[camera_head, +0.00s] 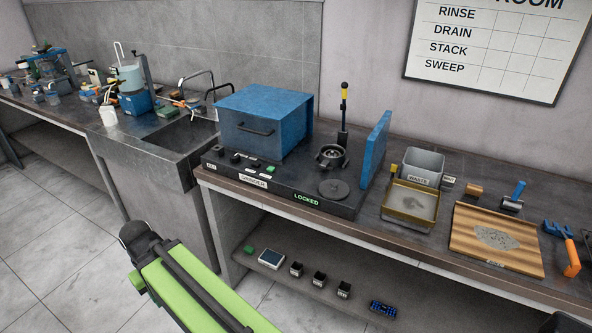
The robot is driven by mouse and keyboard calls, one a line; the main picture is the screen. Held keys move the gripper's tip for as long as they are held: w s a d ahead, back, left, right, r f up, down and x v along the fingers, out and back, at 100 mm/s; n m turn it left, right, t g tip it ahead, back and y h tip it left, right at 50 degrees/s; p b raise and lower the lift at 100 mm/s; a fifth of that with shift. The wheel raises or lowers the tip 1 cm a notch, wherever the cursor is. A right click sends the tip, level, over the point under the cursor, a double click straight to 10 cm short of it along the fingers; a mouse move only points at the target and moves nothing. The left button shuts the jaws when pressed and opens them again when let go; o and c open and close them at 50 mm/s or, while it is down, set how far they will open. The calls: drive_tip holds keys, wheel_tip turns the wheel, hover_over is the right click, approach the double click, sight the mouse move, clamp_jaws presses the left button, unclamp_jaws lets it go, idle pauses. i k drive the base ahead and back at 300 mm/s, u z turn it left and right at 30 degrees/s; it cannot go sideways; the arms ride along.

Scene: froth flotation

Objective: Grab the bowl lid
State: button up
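The bowl lid appears to be a dark round disc with a small knob (333,189), lying flat on the front right of the dark pulveriser base (290,190). The bowl (331,155), a round metal vessel with parts inside, sits just behind it, apart from the lid. A lever with a yellow and black grip (344,95) stands upright behind the bowl. The base carries a green "LOCKED" display (306,200). My green arm shows at the bottom left, well short of the lid. No gripper fingers can be made out.
A blue hood with a handle (262,122) stands left of the bowl and an upright blue panel (377,148) right of it. Further right are a grey waste bin (424,163), a yellowish tray (410,208) and a wooden board (492,250). A sink (165,145) lies left.

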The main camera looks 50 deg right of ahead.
sight(331, 189)
drive_tip(key=z, duration=0.05)
drive_tip(key=i, duration=1)
drive_tip(key=z, duration=0.25)
